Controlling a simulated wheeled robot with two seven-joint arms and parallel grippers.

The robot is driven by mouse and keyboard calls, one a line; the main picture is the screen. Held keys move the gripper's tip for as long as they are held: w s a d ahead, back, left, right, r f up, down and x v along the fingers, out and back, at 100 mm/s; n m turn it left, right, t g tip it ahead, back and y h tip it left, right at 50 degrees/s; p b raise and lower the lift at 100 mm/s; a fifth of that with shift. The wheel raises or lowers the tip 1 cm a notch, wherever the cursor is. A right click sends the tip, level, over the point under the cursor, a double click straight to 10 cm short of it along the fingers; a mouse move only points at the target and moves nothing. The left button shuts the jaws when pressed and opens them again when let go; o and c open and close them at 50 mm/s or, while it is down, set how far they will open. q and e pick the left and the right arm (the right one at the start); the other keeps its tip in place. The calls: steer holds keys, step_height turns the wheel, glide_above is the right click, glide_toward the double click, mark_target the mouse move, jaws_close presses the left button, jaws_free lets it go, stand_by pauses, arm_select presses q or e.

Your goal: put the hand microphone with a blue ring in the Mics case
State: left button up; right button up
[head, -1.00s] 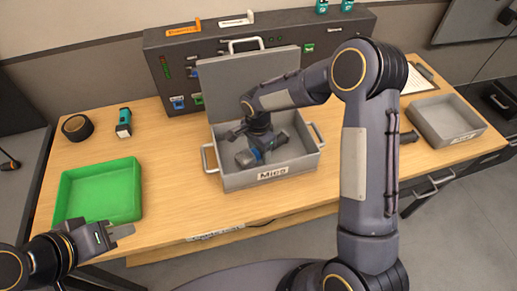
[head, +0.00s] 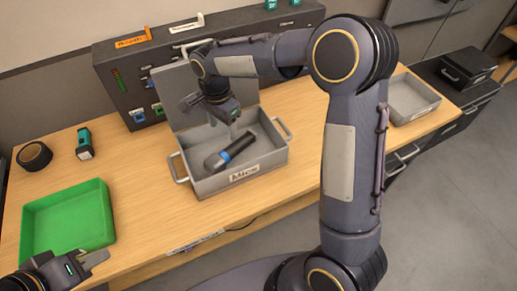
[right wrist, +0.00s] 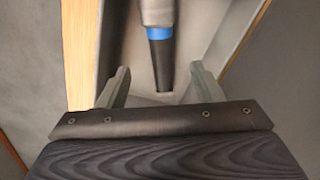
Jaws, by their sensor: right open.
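The hand microphone with a blue ring (head: 230,152) lies inside the grey Mics case (head: 240,180), on its floor. The case stands open on the table with its lid raised at the back. My right gripper (head: 228,117) is open and empty above the case. In the right wrist view, the microphone (right wrist: 159,50) lies beyond and between the spread fingers of my right gripper (right wrist: 160,84), apart from them. My left gripper (head: 92,262) is at the lower left, in front of the green tray; its fingers look apart, with nothing between them.
The green tray (head: 107,240) is at the left. A roll of black tape (head: 34,156) and a teal device (head: 84,144) lie behind it. A dark fader panel (head: 120,80) stands at the back. A grey tray (head: 428,106) is at the right, beyond my right arm.

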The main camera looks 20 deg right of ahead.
steer(key=s+d+r+n+t+y, duration=0.1)
steer(key=s+d+r+n, duration=0.1)
steer(key=s+d+r, duration=0.3)
steer(key=s+d+r+n+t+y, duration=0.1)
steer(key=s+d+r+n, duration=0.15)
steer(key=s, duration=0.35)
steer(key=s+n+t+y, duration=0.2)
steer(key=s+n, duration=0.5)
steer(key=s, duration=0.8)
steer(key=shift+s+f+t, duration=0.4)
steer(key=shift+t, duration=0.4)
steer(key=shift+d, duration=0.1)
